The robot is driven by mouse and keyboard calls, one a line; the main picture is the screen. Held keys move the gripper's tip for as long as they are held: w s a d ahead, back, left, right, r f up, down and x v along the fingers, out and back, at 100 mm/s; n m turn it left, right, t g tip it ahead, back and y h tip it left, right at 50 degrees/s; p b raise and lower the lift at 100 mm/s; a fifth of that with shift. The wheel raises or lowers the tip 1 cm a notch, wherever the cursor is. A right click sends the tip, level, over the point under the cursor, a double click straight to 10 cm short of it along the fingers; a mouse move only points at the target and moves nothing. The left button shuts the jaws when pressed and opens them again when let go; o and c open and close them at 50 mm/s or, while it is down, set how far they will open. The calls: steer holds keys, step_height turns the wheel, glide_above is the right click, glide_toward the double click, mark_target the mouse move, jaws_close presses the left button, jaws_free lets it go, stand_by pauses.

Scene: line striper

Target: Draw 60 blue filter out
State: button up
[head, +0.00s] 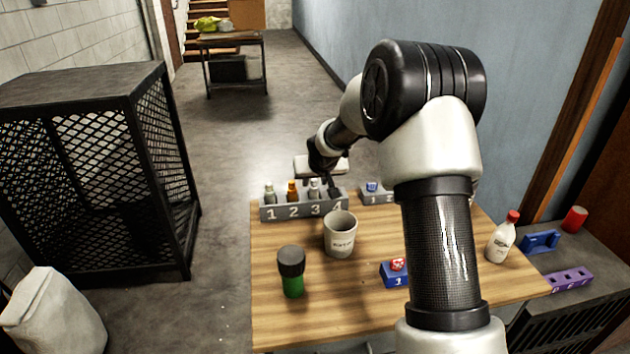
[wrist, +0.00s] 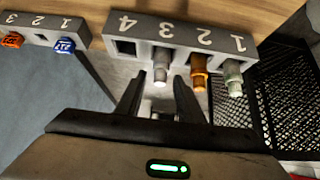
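A blue filter-like piece (head: 372,187) sits in a small grey numbered rack (head: 378,198) behind the mug, partly screened by my arm. The piece (wrist: 64,46) also shows at upper left in the wrist view; its marking is too small to read. My gripper (wrist: 160,82) is open and empty, pointing at the larger grey rack (wrist: 205,37) marked 1 to 4. A grey-capped bottle (wrist: 160,68) in slot 3 lies between the fingertips in the picture; I cannot tell contact. In the head view my gripper (head: 323,180) is above that rack.
The larger rack also holds an amber bottle (wrist: 198,70) and a green one (wrist: 233,75); slot 4 looks empty. An orange piece (wrist: 12,40) sits in the small rack. A mug (head: 340,238), green jar (head: 292,275), blue block (head: 392,278) and white bottle (head: 502,240) stand nearby.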

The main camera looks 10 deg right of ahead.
jaws_close()
steer(key=shift+r+p, duration=0.45)
steer(key=shift+r, duration=0.3)
step_height(320, 180, up, 7)
steer(key=p, duration=0.4)
stand_by(1.0)
steer(key=shift+f, duration=0.1)
